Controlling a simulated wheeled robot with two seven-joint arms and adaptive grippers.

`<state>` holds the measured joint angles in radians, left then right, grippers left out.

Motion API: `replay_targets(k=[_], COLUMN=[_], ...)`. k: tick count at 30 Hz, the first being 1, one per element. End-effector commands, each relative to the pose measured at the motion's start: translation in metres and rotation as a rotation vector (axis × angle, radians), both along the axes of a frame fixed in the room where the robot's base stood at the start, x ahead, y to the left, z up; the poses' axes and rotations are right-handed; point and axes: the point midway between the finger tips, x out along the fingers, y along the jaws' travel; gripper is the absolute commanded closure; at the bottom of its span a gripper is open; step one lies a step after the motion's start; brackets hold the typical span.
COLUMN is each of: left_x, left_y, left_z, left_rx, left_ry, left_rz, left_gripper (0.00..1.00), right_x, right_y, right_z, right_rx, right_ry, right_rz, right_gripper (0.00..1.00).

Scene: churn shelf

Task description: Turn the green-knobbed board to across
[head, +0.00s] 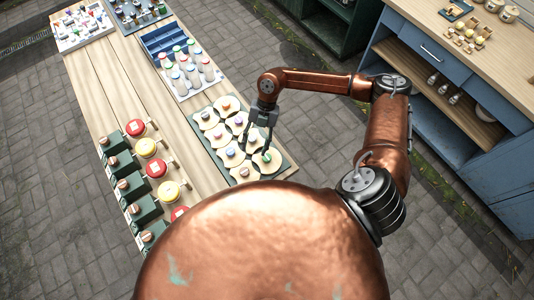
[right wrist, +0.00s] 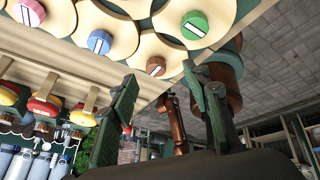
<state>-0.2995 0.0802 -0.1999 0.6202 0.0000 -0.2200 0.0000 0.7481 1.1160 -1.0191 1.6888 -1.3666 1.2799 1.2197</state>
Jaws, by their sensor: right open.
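The green-knobbed board is a pale round board (head: 275,164) with a green knob (head: 267,156), at the near right corner of a dark green tray (head: 287,168). In the right wrist view the green knob (right wrist: 194,25) has a white stripe running diagonally, and its pale board surrounds it. My right gripper (head: 257,140) hangs over the tray, beside the green knob on its far left side. Its fingers (right wrist: 158,74) are spread and hold nothing. The knob appears beyond the fingertips, apart from them. My left gripper is not in view.
Neighbouring boards carry other knobs, including a blue one (right wrist: 99,41) and a brown one (right wrist: 155,66). Red and yellow round pieces on green blocks (head: 146,147) line the table's left side. A bottle rack (head: 183,60) stands farther back. Bare wood (head: 180,130) lies between.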

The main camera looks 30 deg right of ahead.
Motion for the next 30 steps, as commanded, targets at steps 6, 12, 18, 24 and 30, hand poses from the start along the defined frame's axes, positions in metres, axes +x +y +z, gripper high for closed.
replay_targets(k=[6, 12, 18, 24, 30], left_x=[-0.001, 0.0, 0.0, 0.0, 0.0], left_y=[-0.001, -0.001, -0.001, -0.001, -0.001], left_z=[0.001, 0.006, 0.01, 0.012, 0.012], left_rx=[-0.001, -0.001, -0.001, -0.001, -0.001], left_ry=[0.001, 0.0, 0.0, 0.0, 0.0], left_rz=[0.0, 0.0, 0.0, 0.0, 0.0], left_gripper=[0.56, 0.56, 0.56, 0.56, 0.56], right_x=[-0.001, -0.01, -0.019, -0.023, -0.023], right_y=[-0.058, -0.052, -0.044, -0.04, -0.039], right_z=[-0.005, -0.028, -0.056, -0.071, -0.073], right_rx=[-0.186, -0.19, -0.187, -0.187, -0.186], right_ry=[0.055, 0.061, 0.058, 0.056, 0.055], right_rz=[-0.012, -0.011, -0.01, -0.011, -0.011], right_gripper=[0.56, 0.56, 0.56, 0.56, 0.56])
